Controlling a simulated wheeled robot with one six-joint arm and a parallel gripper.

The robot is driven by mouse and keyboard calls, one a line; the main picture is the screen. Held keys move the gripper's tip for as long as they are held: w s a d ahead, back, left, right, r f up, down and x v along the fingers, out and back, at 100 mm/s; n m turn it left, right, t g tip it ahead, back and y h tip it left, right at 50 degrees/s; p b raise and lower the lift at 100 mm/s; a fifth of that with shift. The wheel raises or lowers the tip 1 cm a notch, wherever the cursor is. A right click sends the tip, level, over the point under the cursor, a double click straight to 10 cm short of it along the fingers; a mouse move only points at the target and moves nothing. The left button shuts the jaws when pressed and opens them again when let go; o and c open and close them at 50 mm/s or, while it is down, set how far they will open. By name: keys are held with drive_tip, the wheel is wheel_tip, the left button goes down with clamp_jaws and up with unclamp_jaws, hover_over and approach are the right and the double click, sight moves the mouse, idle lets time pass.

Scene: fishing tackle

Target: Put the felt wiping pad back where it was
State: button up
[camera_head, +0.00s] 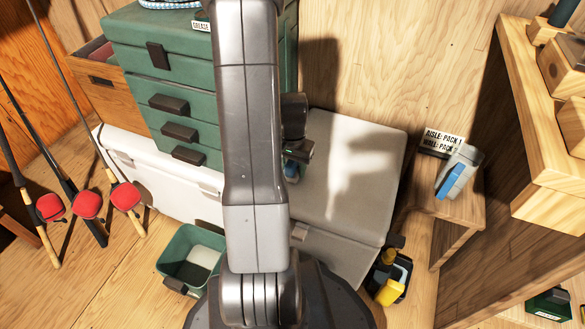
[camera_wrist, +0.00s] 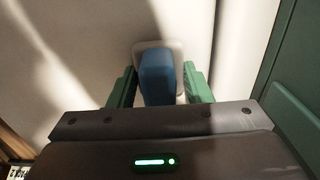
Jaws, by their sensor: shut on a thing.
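My gripper (camera_wrist: 160,98) has its two green fingers on either side of a blue block with a pale grey edge, which looks like the felt wiping pad (camera_wrist: 157,75). The gripper is shut on it. The pad is over the pale lid of a white cooler (camera_head: 352,180); I cannot tell whether it touches the lid. In the head view my arm hides most of the gripper, and only a small bluish bit of the pad (camera_head: 292,170) shows beside the arm.
A green drawer tackle box (camera_head: 150,85) stands left of the lid. A small wooden stand (camera_head: 455,212) at right holds a sign (camera_head: 442,143) and a grey-and-blue object (camera_head: 458,172). A green bin (camera_head: 190,250), a yellow bottle (camera_head: 390,291) and several rods surround. The lid's right part is clear.

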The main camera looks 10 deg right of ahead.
drive_tip(key=shift+f, duration=0.2)
drive_tip(key=o, duration=1)
drive_tip(key=shift+r, duration=0.1)
drive_tip(key=shift+c, duration=0.2)
drive_tip(key=shift+r, duration=0.1)
wheel_tip(320, 180, up, 12)
drive_tip(key=p, duration=0.4)
drive_tip(key=shift+r+p, duration=0.1)
drive_tip(key=shift+p, duration=0.25)
